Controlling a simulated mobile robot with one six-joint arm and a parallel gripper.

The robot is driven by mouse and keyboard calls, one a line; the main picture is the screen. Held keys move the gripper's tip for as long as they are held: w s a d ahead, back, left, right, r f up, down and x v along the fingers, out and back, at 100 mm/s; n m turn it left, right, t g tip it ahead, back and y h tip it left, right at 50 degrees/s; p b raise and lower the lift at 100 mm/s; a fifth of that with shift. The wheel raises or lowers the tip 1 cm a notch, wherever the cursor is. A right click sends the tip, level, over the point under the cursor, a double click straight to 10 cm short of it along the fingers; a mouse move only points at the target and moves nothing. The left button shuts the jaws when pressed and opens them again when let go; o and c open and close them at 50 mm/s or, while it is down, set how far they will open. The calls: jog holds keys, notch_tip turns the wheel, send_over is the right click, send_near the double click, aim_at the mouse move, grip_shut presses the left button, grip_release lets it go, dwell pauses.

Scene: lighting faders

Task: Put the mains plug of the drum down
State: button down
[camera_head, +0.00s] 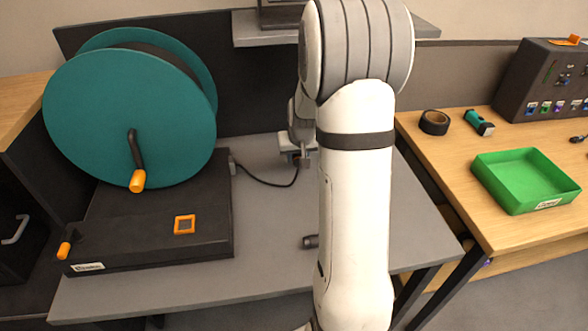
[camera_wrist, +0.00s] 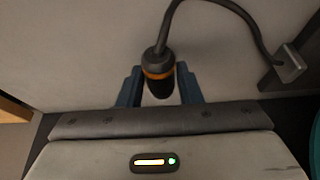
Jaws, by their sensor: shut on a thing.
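My gripper (camera_wrist: 159,72) is shut on the drum's mains plug (camera_wrist: 157,63), a dark plug with an orange ring, held between two blue fingers. In the head view my gripper (camera_head: 299,157) is partly hidden behind my own arm, low over the back of the grey table (camera_head: 270,225). Whether the plug touches the table cannot be told. A black cable (camera_head: 268,184) runs from the plug side to the drum's dark base (camera_head: 150,215). The teal cable drum (camera_head: 100,120) stands on that base at the left.
A small dark cylinder (camera_head: 310,241) lies on the grey table beside my arm. A shelf (camera_head: 262,29) hangs above the back. The wooden table at right holds a green tray (camera_head: 515,195), a tape roll (camera_head: 434,122) and a dark control box (camera_head: 530,85). The grey table's middle is mostly clear.

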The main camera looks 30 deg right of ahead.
aim_at(297, 166)
jog(key=shift+f, duration=2)
jog(key=shift+f+b, duration=0.3)
jog(key=shift+b, duration=0.15)
jog(key=c, duration=1)
grip_release()
jog(key=shift+r, duration=0.1)
